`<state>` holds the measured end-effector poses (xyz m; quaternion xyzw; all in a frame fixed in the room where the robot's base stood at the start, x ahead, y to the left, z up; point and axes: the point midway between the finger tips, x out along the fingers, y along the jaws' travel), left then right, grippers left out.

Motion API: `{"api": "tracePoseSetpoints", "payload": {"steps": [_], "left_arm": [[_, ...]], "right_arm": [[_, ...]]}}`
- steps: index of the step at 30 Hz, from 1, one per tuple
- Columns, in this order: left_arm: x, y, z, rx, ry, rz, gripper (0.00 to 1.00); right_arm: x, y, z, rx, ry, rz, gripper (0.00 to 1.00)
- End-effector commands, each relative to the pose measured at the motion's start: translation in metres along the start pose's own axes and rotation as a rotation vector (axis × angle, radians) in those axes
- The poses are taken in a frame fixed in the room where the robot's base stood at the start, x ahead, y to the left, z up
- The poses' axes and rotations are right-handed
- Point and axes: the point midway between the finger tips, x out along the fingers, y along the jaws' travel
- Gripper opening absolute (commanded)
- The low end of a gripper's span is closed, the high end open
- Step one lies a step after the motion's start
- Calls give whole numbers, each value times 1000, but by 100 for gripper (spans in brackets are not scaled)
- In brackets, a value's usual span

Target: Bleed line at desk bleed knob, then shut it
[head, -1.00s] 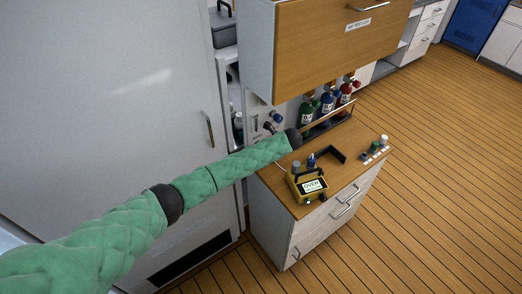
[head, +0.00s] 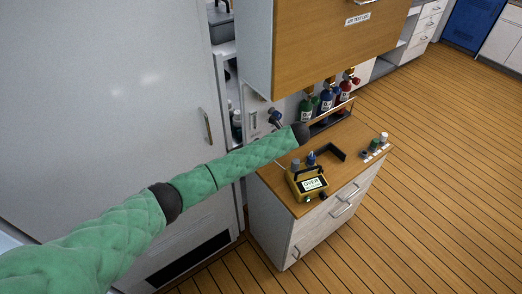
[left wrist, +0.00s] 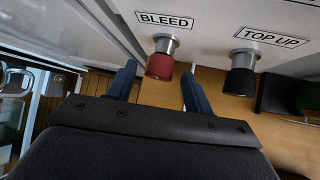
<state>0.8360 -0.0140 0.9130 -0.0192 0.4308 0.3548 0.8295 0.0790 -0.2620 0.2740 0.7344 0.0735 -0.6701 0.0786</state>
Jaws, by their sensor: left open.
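The red bleed knob (left wrist: 160,66) sticks out of a pale panel under the BLEED label (left wrist: 166,20) in the left wrist view. My left gripper (left wrist: 159,84) is open, with its two blue fingers on either side of the knob and gaps showing between them and it. In the head view my left gripper (head: 275,117) is small beside the panel, and the bleed knob cannot be made out there. A yellow device (head: 308,184) on the desk has a screen that seems to read OVER. My right gripper is not in view.
A black knob (left wrist: 242,80) under the TOP UP label is right of the bleed knob. Green, blue and red bottles (head: 327,101) stand behind a rail at the back of the desk. A black bracket (head: 331,154) and small items lie on the desktop. A wooden cabinet (head: 325,40) hangs above.

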Motion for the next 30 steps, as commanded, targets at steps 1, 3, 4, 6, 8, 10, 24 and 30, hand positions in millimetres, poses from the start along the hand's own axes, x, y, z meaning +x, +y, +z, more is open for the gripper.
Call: {"api": "tracePoseSetpoints", "payload": {"steps": [1, 3, 4, 6, 8, 10, 24, 30], "left_arm": [[-6, -2, -2, 0, 0, -4, 52], [-16, -1, -2, 0, 0, -2, 52], [-20, -2, -2, 0, 0, -2, 52], [-27, -1, -2, 0, 0, -1, 52], [-32, -1, -2, 1, 0, -1, 52], [-36, 0, -1, 1, 0, 0, 52], [-38, 0, -1, 1, 0, 1, 52], [-38, 0, -1, 2, 0, 0, 52]], "right_arm": [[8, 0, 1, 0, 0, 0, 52], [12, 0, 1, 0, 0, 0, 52], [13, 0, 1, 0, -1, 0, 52], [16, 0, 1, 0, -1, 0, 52], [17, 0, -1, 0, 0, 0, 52], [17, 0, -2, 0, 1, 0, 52], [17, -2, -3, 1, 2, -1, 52], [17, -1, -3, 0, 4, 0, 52]]}}
